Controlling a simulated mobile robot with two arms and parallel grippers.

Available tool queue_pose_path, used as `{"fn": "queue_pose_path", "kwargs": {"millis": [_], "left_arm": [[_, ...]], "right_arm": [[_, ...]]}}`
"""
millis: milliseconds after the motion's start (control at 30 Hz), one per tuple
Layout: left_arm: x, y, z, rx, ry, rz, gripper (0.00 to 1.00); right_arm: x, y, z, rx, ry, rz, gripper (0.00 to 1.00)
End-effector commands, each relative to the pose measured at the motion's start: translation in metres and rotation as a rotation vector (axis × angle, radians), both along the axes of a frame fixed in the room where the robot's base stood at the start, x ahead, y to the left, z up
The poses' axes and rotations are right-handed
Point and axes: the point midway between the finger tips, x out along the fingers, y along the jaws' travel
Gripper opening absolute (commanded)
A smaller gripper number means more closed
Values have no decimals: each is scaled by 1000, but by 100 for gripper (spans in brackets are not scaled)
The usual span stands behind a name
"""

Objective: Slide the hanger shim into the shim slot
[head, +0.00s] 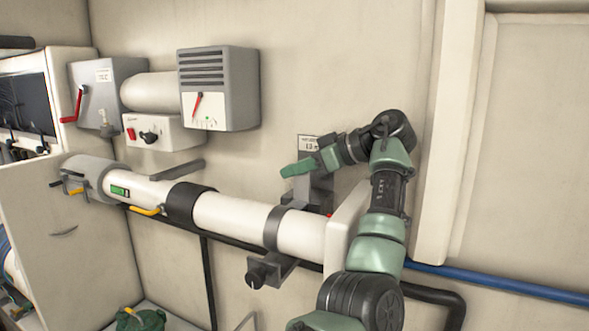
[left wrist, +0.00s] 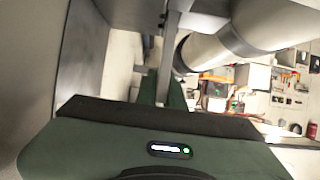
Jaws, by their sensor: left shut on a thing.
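My left gripper (head: 288,170) is by the back wall, above the white pipe, with its green fingers pointing left. In the left wrist view its fingers (left wrist: 160,92) are closed on a thin grey strip, which I take to be the hanger shim (left wrist: 165,78). The shim cannot be made out in the head view. A grey hanger bracket (head: 317,192) stands just below and behind the gripper, above the pipe, partly covered by it. I cannot make out the shim slot's opening or whether the shim touches it. My right gripper is not in view.
The white pipe (head: 240,220) runs along the wall with dark bands and a clamp knob (head: 262,271) below. A small label (head: 308,143) is behind the gripper. Grey wall boxes (head: 218,88) hang upper left. The wall between them and my gripper is clear.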

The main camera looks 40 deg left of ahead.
Motion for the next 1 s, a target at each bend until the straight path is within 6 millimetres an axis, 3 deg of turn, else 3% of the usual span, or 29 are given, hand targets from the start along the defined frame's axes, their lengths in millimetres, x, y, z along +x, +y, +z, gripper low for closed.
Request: {"fn": "queue_pose_path", "kwargs": {"millis": [500, 600, 633, 1000], "left_arm": [[0, 0, -11, 0, -1, 0, 0], [0, 0, -11, 0, 0, 0, 31], [0, 0, -11, 0, 0, 0, 34], [2, -4, -11, -2, 2, -2, 34]], "right_arm": [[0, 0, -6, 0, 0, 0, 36], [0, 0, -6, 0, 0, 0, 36], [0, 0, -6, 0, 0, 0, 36], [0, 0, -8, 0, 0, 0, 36]]}}
